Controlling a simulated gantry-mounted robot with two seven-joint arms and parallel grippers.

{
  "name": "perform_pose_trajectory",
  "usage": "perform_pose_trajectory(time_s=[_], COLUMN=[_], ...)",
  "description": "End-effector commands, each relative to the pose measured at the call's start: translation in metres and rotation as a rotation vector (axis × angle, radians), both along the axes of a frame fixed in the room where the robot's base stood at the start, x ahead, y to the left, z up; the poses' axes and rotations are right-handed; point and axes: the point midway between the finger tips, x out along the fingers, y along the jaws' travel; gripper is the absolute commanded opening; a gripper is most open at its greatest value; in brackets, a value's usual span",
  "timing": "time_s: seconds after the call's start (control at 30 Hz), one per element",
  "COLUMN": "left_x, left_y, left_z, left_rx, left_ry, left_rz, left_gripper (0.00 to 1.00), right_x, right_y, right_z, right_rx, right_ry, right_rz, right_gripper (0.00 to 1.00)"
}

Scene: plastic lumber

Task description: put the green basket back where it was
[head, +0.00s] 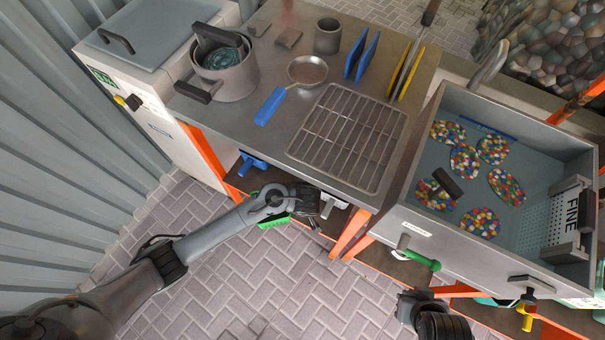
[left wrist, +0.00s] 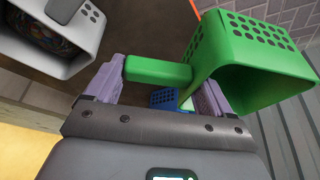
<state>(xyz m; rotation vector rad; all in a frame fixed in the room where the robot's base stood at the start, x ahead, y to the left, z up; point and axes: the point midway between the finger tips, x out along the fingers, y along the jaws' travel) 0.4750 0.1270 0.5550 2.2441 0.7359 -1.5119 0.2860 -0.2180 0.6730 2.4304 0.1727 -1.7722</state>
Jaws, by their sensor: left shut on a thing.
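The green basket (left wrist: 245,60) has perforated walls and a thick green handle (left wrist: 155,71). In the left wrist view, my left gripper (left wrist: 162,80) is shut on the handle, with one finger at each end side of it. In the head view, my left gripper (head: 308,200) is at the front edge of the steel table, and part of the green basket (head: 273,219) shows beneath the arm. The arm hides most of it. My right arm's end (head: 432,314) shows at the bottom; its fingers cannot be made out.
A blue basket (left wrist: 165,99) and a grey-white basket (left wrist: 70,30) show near the held basket. Under the table, a blue handle (head: 250,162) and a whitish handle (head: 330,204) stick out. An open drawer (head: 540,130) with colourful round pieces stands right. Paved floor (head: 270,280) lies clear in front.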

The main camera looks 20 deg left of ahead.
Motion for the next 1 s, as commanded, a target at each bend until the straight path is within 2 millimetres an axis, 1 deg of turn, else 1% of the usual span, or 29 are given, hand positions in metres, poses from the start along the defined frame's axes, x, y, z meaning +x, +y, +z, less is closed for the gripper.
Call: perform_pose_trajectory(time_s=[0.03,0.17,0.27,0.5,0.6,0.7,0.83,1.0], left_x=[0.005,0.022,0.045,0.108,0.132,0.152,0.168,0.178], left_y=[0.001,0.000,-0.004,-0.014,-0.018,-0.021,-0.023,-0.024], left_z=[-0.003,-0.004,-0.004,-0.006,-0.007,-0.005,-0.004,-0.002], left_rx=[0.000,0.001,0.001,0.000,0.001,0.002,0.002,0.001], left_ry=[-0.004,-0.007,-0.008,-0.009,-0.007,-0.008,-0.006,-0.005], left_rz=[0.010,0.021,0.021,0.020,0.019,0.018,0.018,0.019], left_gripper=[0.37,0.37,0.37,0.37,0.37,0.37,0.37,0.37], right_x=[0.000,0.000,0.000,0.000,0.001,0.000,0.001,0.000], right_y=[0.000,0.000,0.000,0.000,0.000,0.001,0.002,0.002], right_z=[-0.006,-0.014,-0.024,-0.056,-0.071,-0.082,-0.092,-0.097], right_rx=[-0.001,-0.001,-0.001,0.000,0.002,0.004,0.007,0.008], right_ry=[0.000,-0.001,-0.002,-0.003,-0.003,-0.001,-0.001,-0.001], right_rz=[0.001,0.001,0.001,0.000,-0.001,-0.003,-0.004,-0.005], right_gripper=[0.00,0.00,0.00,0.00,0.00,0.00,0.00,0.00])
